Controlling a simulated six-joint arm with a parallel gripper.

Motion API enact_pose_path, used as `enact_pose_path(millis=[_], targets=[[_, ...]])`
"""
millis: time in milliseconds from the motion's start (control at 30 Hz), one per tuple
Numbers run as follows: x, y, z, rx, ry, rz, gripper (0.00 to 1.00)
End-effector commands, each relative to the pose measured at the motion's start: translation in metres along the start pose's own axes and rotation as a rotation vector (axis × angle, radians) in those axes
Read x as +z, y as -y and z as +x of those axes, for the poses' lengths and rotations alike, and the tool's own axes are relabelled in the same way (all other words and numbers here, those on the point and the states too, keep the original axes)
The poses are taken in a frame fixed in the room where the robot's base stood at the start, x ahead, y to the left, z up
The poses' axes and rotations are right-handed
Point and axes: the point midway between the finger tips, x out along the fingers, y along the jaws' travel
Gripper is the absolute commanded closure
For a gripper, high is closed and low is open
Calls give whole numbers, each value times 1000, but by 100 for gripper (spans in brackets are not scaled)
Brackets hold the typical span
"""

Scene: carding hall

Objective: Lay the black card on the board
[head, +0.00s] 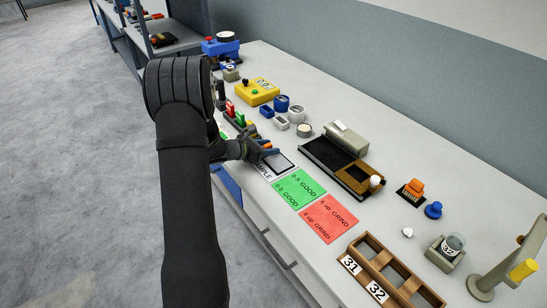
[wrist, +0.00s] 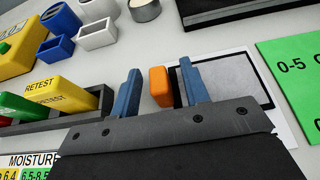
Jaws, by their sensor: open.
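A grey panel with a black border lies flat on the white sample sheet; I take it for the black card. It shows in the head view (head: 279,162) and, partly behind a finger, in the wrist view (wrist: 240,80). An orange block (wrist: 160,87) stands by its left edge; I cannot tell whether they are joined. My gripper (head: 266,147) is open, its blue fingers (wrist: 160,68) either side of the orange block, with gaps showing. A long black board (head: 322,153) with a brown wooden part lies farther right; I cannot tell if it is the task's board.
Green (head: 299,188) and red (head: 330,219) label sheets lie right of the sample sheet. A rack of coloured blocks (wrist: 60,100) stands close left of my gripper. Cups, bins and a yellow box (head: 257,91) stand behind. A wooden rack (head: 385,268) is at the front right.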

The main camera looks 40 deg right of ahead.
Motion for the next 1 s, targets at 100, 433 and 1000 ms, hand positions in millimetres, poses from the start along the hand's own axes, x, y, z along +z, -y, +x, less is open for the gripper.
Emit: enact_pose_path(millis=[100, 433, 1000], targets=[[0, 0, 0, 1, 0, 0, 58], [0, 0, -1, 0, 0, 0, 100], [29, 0, -12, 2, 2, 4, 100]])
